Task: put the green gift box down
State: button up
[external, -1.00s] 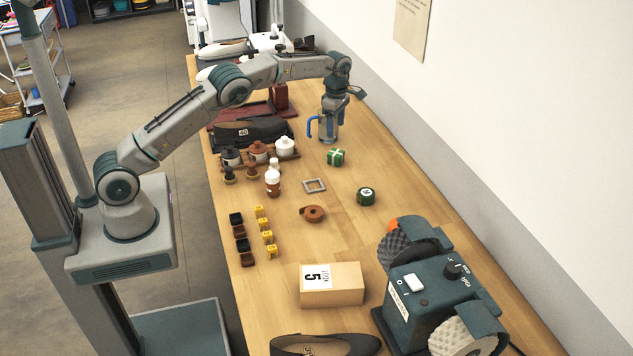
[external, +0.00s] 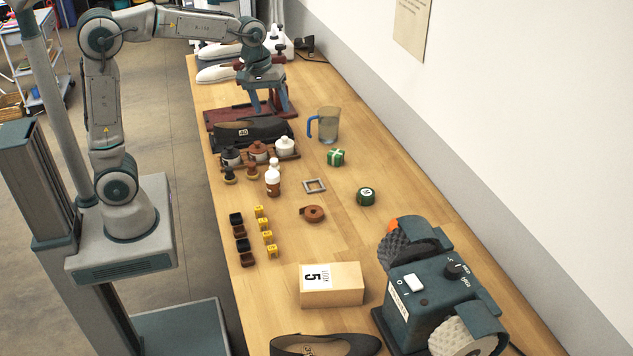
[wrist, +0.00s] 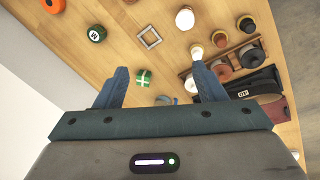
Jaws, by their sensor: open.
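The green gift box (external: 336,157) with pale ribbon rests on the wooden table, in front of the glass jug with a blue handle. It also shows in the wrist view (wrist: 143,77), between and beyond my fingers. My gripper (external: 270,106) is open with nothing between its fingers. The open fingers also frame the wrist view (wrist: 160,75).
The glass jug (external: 329,124) stands just behind the gift box. Bare wood surrounds the box's right side.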

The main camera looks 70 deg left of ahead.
jog(key=s+d+f+m, duration=0.2)
jog(key=s+m, duration=0.3)
jog(key=s, duration=0.5)
jog(key=s+d+f+m+t, duration=0.1)
jog(key=s+d+f+m, duration=0.2)
jog(key=s+m, duration=0.3)
jog(key=s, duration=0.4)
jog(key=shift+s+d, duration=0.25)
jog(key=shift+s, duration=0.05)
